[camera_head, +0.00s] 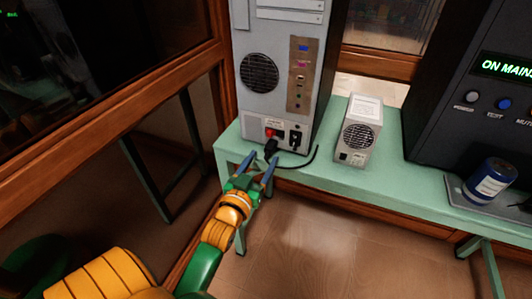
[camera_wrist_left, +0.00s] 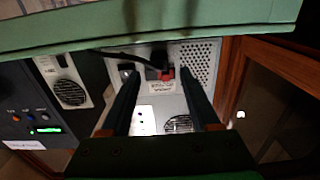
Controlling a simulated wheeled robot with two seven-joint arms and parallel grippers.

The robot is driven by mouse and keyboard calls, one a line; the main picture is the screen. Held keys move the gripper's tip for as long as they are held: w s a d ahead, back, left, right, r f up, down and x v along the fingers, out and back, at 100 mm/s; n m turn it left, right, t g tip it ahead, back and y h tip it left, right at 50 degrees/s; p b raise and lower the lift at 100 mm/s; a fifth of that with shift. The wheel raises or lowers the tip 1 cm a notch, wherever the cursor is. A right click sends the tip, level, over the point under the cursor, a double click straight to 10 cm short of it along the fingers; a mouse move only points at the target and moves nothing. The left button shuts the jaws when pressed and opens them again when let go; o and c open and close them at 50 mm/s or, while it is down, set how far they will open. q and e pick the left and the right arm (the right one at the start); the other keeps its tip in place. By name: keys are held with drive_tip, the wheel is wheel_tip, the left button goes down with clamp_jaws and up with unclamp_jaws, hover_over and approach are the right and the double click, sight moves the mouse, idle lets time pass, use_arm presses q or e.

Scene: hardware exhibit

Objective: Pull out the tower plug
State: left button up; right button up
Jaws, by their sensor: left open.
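The grey computer tower (camera_head: 273,75) stands at the left end of the green bench, its back towards me. A black plug (camera_head: 270,145) sits low on its back, below a small red part, with a black cable running from it to the right along the bench. My left gripper (camera_head: 259,163) is open just in front of the plug, fingers pointing at the tower. In the left wrist view, upside down, the fingers (camera_wrist_left: 160,74) stand on either side of the dark plug (camera_wrist_left: 153,72), with no contact that I can make out. My right gripper is not in view.
The green bench (camera_head: 370,178) has a small grey fan unit (camera_head: 357,137) to the right of the tower. A dark console (camera_head: 475,90) and a blue-and-white can (camera_head: 490,180) on a tray are further right. A wood-framed glass case (camera_head: 110,90) stands close on the left.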

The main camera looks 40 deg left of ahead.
sight(268, 151)
use_arm(q)
drive_tip(key=x, duration=0.4)
drive_tip(key=shift+w+f, duration=0.1)
clamp_jaws()
idle(1.3)
